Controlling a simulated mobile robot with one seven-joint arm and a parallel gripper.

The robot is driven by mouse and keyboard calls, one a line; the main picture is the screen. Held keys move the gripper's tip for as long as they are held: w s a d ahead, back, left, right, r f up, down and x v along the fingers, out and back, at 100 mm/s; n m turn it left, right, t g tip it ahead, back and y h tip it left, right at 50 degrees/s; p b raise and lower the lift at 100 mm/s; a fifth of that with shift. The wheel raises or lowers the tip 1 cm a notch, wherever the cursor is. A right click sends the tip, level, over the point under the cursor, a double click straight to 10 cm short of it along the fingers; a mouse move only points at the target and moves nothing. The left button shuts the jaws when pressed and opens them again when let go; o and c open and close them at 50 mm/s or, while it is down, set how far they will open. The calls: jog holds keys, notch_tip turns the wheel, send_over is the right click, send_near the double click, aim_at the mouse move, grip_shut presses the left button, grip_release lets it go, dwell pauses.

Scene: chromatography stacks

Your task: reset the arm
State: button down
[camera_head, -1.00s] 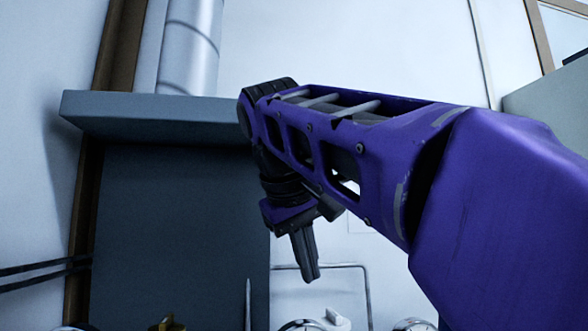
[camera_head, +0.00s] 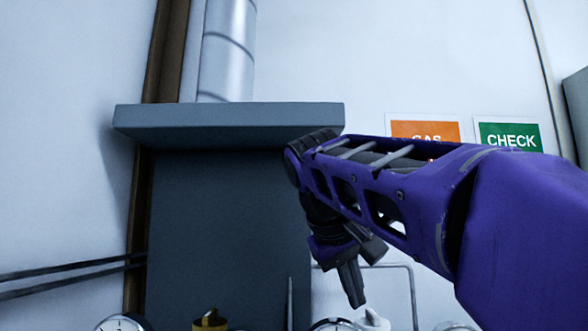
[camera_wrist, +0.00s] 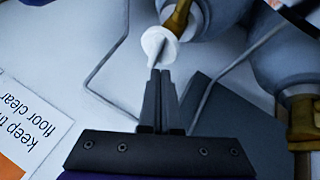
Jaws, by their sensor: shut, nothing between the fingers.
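My gripper (camera_head: 356,300) hangs at the end of my purple arm in the head view, pointing down and slightly right. Its dark fingers are together with nothing between them. In the wrist view my gripper (camera_wrist: 160,78) also shows shut and empty. Its tips appear just below a white round disc (camera_wrist: 160,46) by a brass valve (camera_wrist: 177,20); I cannot tell whether they touch.
A dark grey panel (camera_head: 220,220) under a projecting ledge (camera_head: 225,126) stands behind my arm. Gauges (camera_head: 122,322) and a brass fitting (camera_head: 209,319) line the bottom. Grey cylinders (camera_wrist: 285,60) and a bent metal rail (camera_wrist: 108,62) are close in the wrist view.

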jog(key=shift+w+d+f, duration=0.1)
jog(key=shift+w+f, duration=0.25)
jog(key=shift+f, duration=0.4)
